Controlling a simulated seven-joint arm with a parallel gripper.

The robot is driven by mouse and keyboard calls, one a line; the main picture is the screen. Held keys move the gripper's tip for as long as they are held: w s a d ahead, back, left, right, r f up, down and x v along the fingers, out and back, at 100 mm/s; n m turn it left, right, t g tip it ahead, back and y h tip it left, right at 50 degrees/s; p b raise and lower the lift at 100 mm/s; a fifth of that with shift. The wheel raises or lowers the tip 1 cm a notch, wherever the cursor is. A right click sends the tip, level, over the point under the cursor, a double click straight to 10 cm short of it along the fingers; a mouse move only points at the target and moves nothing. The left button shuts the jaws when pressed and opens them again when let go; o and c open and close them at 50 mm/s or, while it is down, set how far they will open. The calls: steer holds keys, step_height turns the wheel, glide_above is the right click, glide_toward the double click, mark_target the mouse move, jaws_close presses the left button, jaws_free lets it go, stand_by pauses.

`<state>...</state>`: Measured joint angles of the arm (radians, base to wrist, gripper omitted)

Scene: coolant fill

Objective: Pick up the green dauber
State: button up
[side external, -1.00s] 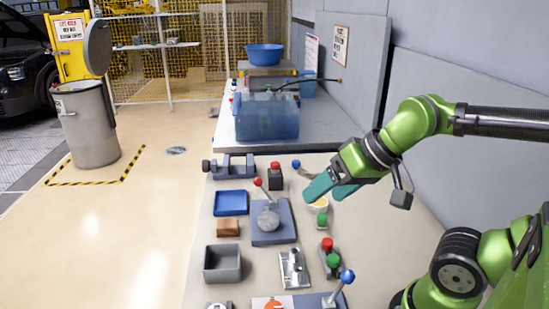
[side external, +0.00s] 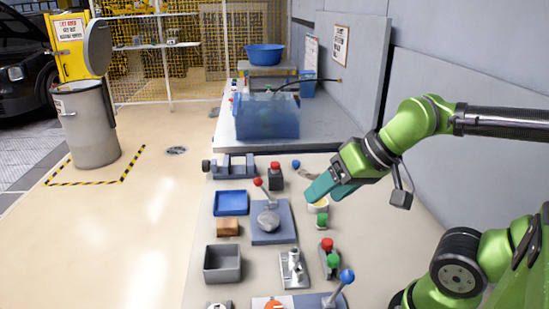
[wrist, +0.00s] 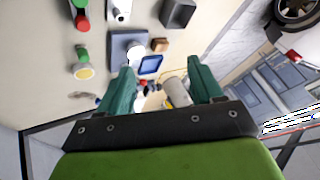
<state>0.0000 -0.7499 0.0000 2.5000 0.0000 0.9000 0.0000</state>
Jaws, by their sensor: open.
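The green dauber (side external: 322,220) is a small green piece next to a pale yellow round part (side external: 319,206) on the bench, just below my gripper in the side view. In the wrist view the green piece (wrist: 82,51) shows at the upper left, outside the jaws, with the pale round part against it. My gripper (side external: 322,194) has teal fingers and hangs above and beside the pale part, tilted downward. In the wrist view my gripper (wrist: 160,67) has its fingers well apart with nothing held between them. The fingers partly cover the pale part in the side view.
A box with red and green buttons (side external: 330,258) stands close in front. A red-knobbed lever (side external: 268,218), a blue tray (side external: 231,203) and a grey bin (side external: 222,263) lie left. A blue translucent tank (side external: 267,116) stands behind. Bare bench lies right of the dauber.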

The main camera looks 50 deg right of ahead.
steer(key=n+g+h, duration=0.2)
steer(key=n+g, duration=0.5)
glide_above(322, 215)
step_height(322, 215, down, 7)
steer(key=f, duration=1)
steer(key=shift+s+d+f, duration=0.15)
steer(key=shift+s+f, duration=0.2)
steer(key=shift+w+f, duration=0.15)
steer(key=shift+f, duration=1.45)
steer(key=shift+w+f, duration=0.1)
steer(key=shift+f, duration=1.45)
